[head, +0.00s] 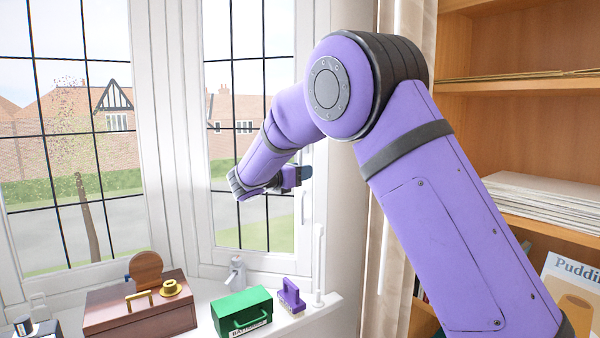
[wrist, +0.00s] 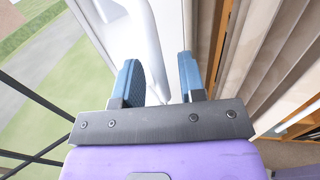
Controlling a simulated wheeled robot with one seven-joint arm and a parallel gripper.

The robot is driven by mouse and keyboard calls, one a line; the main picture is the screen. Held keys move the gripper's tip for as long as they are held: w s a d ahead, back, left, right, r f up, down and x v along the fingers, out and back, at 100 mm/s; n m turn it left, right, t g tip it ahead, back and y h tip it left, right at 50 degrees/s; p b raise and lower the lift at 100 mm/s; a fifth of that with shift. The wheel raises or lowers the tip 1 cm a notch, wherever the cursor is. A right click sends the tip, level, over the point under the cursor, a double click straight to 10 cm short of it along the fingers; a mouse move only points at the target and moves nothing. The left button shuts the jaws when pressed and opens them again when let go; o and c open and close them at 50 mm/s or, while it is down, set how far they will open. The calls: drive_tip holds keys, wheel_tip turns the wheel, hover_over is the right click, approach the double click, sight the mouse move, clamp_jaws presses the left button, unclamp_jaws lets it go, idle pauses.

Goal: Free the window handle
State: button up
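The white window handle (head: 304,205) is on the frame of the right-hand window, just below my gripper (head: 304,174) in the head view. My gripper is at handle height in front of the frame, with one blue fingertip showing. In the wrist view my gripper (wrist: 161,82) is open, with its two blue-padded fingers apart. A white curved bar (wrist: 150,40), which looks like the handle, runs down toward the gap between them. I cannot tell whether the fingers touch it. Nothing is seen gripped.
On the sill stand a brown box (head: 140,315) with a yellow item (head: 171,288) on it, a green box (head: 242,310), a purple tool (head: 291,296) and a white upright post (head: 318,265). A curtain (head: 390,260) and wooden shelves (head: 510,105) are at the right.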

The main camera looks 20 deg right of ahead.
drive_tip(key=shift+d, duration=0.1)
clamp_jaws()
idle(0.3)
drive_tip(key=w+a+r+m+t+y, duration=0.1)
drive_tip(key=w+a+r+m+y, duration=0.2)
drive_tip(key=a+r+m+y, duration=0.3)
drive_tip(key=shift+r+m+y, duration=0.25)
drive_tip(key=shift+m+y, duration=2.15)
drive_tip(key=shift+m, duration=0.2)
unclamp_jaws()
drive_tip(key=shift+d, duration=0.1)
